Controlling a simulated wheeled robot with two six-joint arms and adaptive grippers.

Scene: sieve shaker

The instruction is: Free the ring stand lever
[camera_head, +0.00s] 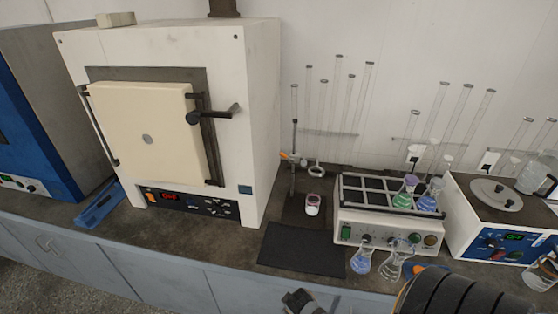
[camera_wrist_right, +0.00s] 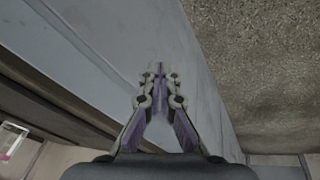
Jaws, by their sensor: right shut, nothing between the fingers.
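The ring stand (camera_head: 293,180) stands on the counter just right of the white furnace, with a thin upright rod. A small orange-and-grey clamp part (camera_head: 287,155) sits on the rod, and a grey ring (camera_head: 315,170) sticks out to the right. I cannot make out which part is the lever or how it is set. A small white cup with a red mark (camera_head: 312,205) stands in front. My right gripper (camera_wrist_right: 158,72) is shut and empty, in front of the grey cabinet face, away from the stand. My left gripper is not in view.
The furnace (camera_head: 260,120) stands left of the stand. A shaker rack (camera_head: 390,228) with flasks stands to the right, and glass flasks (camera_head: 361,262) stand before it. A black mat (camera_head: 303,250) lies flat in front. Tall glass tubes (camera_head: 335,95) rise behind.

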